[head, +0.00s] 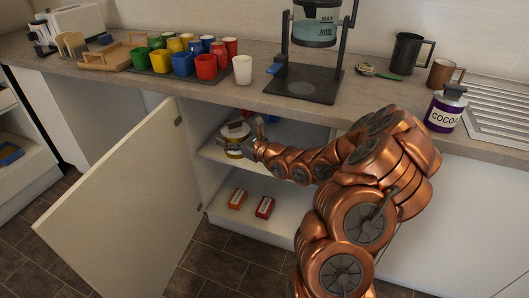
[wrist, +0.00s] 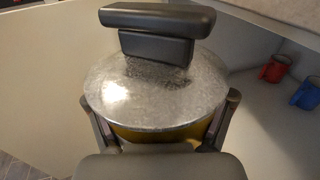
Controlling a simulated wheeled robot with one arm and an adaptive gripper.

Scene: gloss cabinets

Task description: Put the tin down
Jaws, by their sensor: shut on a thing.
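A tin (head: 233,133) with a silver lid and a yellow-and-white side is in the open cabinet, at the upper shelf (head: 215,152). My gripper (head: 248,143) is shut on it from the right. In the wrist view the tin (wrist: 150,100) looks upright, with a dark knob on its lid and a finger on each side. I cannot tell whether its base touches the shelf. A second tin (head: 445,111), labelled COCOA, stands on the counter at the right.
A red mug (wrist: 275,68) and a blue mug (wrist: 308,92) stand further in on the upper shelf. An orange box (head: 237,199) and a red box (head: 264,207) lie on the lower shelf. The open cabinet door (head: 125,205) blocks the left side.

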